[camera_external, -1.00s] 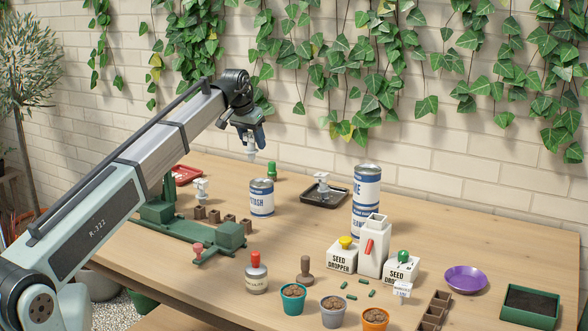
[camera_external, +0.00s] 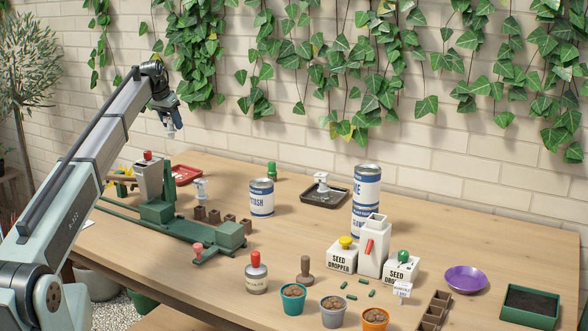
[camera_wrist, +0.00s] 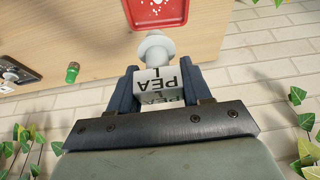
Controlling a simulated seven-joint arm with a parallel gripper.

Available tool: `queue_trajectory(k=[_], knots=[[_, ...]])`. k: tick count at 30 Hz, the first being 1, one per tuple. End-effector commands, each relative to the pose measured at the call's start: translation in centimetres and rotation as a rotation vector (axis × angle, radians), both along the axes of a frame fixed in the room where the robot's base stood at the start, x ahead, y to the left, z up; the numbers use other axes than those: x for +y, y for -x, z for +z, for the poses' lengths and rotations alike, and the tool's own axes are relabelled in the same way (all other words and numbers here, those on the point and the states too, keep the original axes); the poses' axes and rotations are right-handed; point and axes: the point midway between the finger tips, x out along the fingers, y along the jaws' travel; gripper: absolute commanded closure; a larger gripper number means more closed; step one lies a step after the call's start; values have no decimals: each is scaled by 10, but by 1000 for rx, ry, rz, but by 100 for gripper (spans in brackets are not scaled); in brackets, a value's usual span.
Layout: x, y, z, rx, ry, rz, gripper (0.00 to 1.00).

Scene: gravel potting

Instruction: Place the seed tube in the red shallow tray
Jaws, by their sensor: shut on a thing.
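My gripper (camera_external: 168,108) is shut on a white seed tube (camera_external: 171,125) and holds it in the air, well above the far left of the bench. In the wrist view the tube (camera_wrist: 156,82) sits between both fingers of my gripper (camera_wrist: 154,90), with black "PEA" lettering and a rounded white end pointing away. The red shallow tray (camera_external: 187,173) lies on the bench at the back left, below and slightly right of my gripper. In the wrist view the tray (camera_wrist: 132,14) is at the top edge, partly cut off, beyond the tube's end, with white marks on its floor.
A grey hopper with a red knob (camera_external: 149,178) stands left of the tray on the green machine (camera_external: 158,211). A black tray (camera_external: 337,198) holds a similar piece. A can (camera_external: 261,198) and green piece (camera_external: 271,170) stand right of the red tray.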

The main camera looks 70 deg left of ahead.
Motion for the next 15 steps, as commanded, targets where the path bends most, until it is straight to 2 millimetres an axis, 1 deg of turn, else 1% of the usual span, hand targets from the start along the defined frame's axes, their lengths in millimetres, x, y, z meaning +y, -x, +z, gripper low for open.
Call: queue_trajectory(k=[1, 3, 9, 15], knots=[[7, 8, 0, -1, -1, 3, 81], [2, 4, -15, 1, 2, 0, 81], [2, 4, -40, 0, 1, 1, 81], [2, 4, -56, 0, 1, 1, 81]])
